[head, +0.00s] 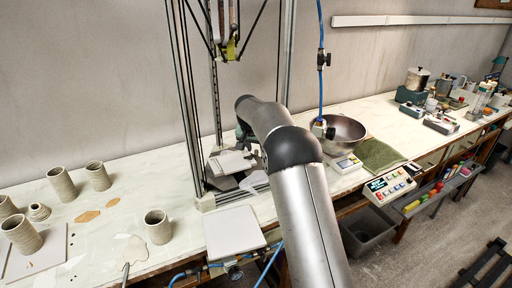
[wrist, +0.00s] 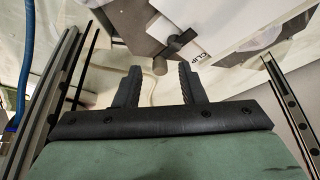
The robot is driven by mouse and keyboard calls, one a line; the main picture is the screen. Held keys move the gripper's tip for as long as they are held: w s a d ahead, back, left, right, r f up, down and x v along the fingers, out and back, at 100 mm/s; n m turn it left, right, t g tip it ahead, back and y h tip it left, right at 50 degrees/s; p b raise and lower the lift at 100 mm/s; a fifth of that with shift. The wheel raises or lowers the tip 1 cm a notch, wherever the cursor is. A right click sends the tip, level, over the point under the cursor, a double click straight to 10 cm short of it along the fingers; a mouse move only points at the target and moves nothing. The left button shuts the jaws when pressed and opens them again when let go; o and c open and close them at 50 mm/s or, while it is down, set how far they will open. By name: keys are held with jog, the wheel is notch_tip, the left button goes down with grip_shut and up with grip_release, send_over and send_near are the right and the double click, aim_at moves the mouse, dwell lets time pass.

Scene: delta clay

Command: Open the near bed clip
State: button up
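The bed clip, a small black lever (wrist: 180,41) on a pale plate marked "CLIP" (wrist: 196,30), shows in the wrist view just beyond my fingertips. A short brownish-grey peg (wrist: 160,66) sits beside it, close to the gap between the fingers. My gripper (wrist: 160,78) is open, its two black fingers apart with nothing held between them. I cannot tell whether the clip is open or shut. In the head view, grey and white plates (head: 232,162) lie at the foot of the printer frame; my arm hides the gripper's fingers and I cannot make out the clip.
Tall dark printer columns (head: 181,90) stand around the bed, and rails flank my gripper in the wrist view. A pale square plate (head: 234,230) lies in front. Clay cups (head: 158,227) stand at left. A metal bowl (head: 343,134) and a button panel (head: 389,185) are at right.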

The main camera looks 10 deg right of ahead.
jog(key=shift+w+f, duration=0.15)
jog(key=shift+f, duration=0.25)
grip_shut()
